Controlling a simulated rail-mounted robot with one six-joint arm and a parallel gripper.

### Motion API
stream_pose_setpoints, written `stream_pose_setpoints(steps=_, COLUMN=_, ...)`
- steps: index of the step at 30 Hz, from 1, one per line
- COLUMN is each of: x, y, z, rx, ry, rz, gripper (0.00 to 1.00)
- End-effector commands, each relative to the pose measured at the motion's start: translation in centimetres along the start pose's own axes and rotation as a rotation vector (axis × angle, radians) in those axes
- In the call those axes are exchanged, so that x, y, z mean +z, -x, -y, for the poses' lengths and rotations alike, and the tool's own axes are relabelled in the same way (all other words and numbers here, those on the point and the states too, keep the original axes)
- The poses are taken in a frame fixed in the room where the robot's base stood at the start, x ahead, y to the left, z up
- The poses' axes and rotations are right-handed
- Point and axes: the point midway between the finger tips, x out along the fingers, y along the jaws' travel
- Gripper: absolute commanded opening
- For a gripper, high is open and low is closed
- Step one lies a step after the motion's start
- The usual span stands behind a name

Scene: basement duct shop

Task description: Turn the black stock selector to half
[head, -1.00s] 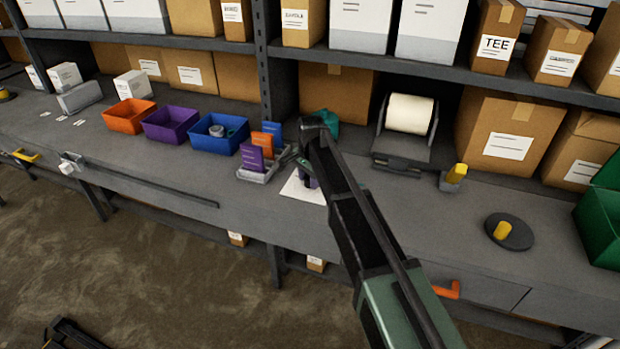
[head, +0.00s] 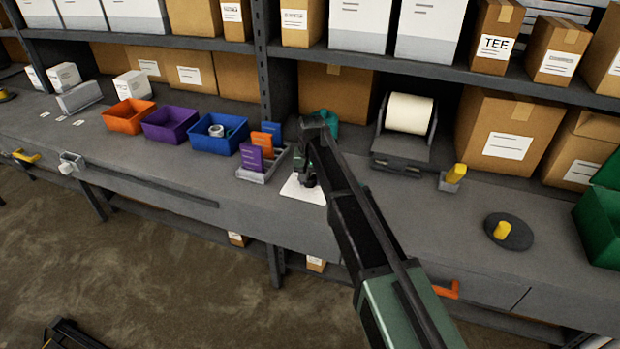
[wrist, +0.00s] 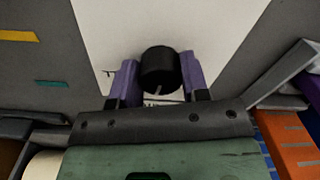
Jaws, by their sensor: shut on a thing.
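The black stock selector (wrist: 160,66) is a round black knob on a white plate (wrist: 100,30), with a light mark on its edge nearest my gripper body in the wrist view. My gripper (wrist: 159,77) has its two purple-padded fingers on either side of the knob and is shut on it. Small print on the plate by the knob is partly hidden and too small to read. In the head view the white plate (head: 300,192) lies on the bench, and my gripper (head: 307,181) is over it, with my arm hiding most of the knob.
A grey rack with purple, orange and blue booklets (head: 262,160) stands just left of the plate. A teal object (head: 329,117) is behind my wrist. A paper roll holder (head: 405,135) stands at the back right. Blue, purple and orange bins (head: 130,115) line the left.

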Motion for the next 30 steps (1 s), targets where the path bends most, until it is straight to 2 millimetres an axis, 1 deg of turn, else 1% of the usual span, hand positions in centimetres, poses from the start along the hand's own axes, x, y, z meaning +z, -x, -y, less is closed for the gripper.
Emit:
stream_pose_setpoints(steps=3, x=0.0, y=-0.01, z=-0.01, rx=0.0, ry=0.058, rz=0.001, gripper=0.18)
stream_pose_setpoints(steps=9, x=0.01, y=-0.01, z=-0.02, rx=0.0, ry=0.118, rz=0.003, gripper=0.18)
stream_pose_setpoints(steps=24, x=0.02, y=-0.01, z=-0.03, rx=0.0, ry=0.137, rz=0.003, gripper=0.18)
stream_pose_setpoints(steps=25, x=0.02, y=-0.01, z=-0.03, rx=0.0, ry=0.137, rz=0.003, gripper=0.45)
stream_pose_setpoints(steps=29, x=0.0, y=-0.01, z=-0.02, rx=0.0, ry=0.137, rz=0.003, gripper=0.65)
stream_pose_setpoints(steps=30, x=0.0, y=-0.01, z=-0.02, rx=0.0, ry=0.136, rz=0.003, gripper=0.67)
